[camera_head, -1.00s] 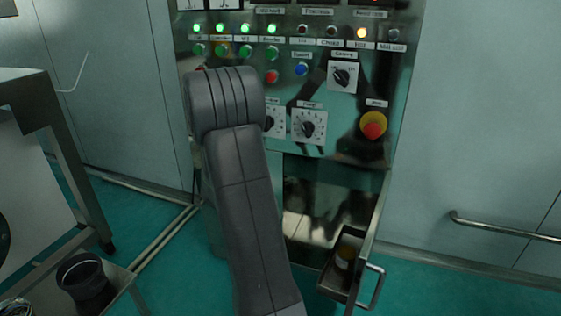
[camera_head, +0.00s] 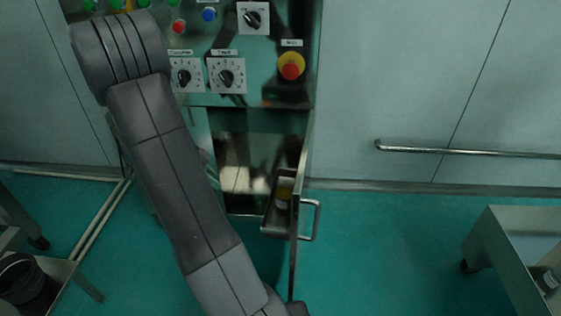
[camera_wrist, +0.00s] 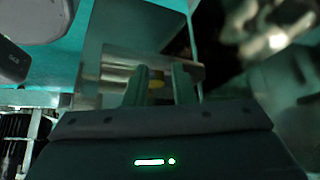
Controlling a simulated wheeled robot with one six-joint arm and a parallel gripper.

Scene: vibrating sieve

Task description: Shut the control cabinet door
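The control cabinet (camera_head: 265,90) stands upright with dials and buttons on its front. Below the panel, its door (camera_head: 303,170) stands open at the right side of the opening, seen nearly edge-on. A metal loop handle (camera_head: 316,220) sticks out from the door's right face. A small tray (camera_head: 272,222) with a yellow item (camera_head: 284,193) shows just left of the door. My gripper is outside the head view, below the bottom edge. In the wrist view my gripper (camera_wrist: 159,86) is open, with a gap between its fingers.
A wall rail (camera_head: 465,151) runs along the right. A metal cart (camera_head: 525,245) stands at the lower right, and another cart (camera_head: 60,275) with a dark container (camera_head: 22,280) is at the lower left. Green floor (camera_head: 390,250) between the door and right cart is clear.

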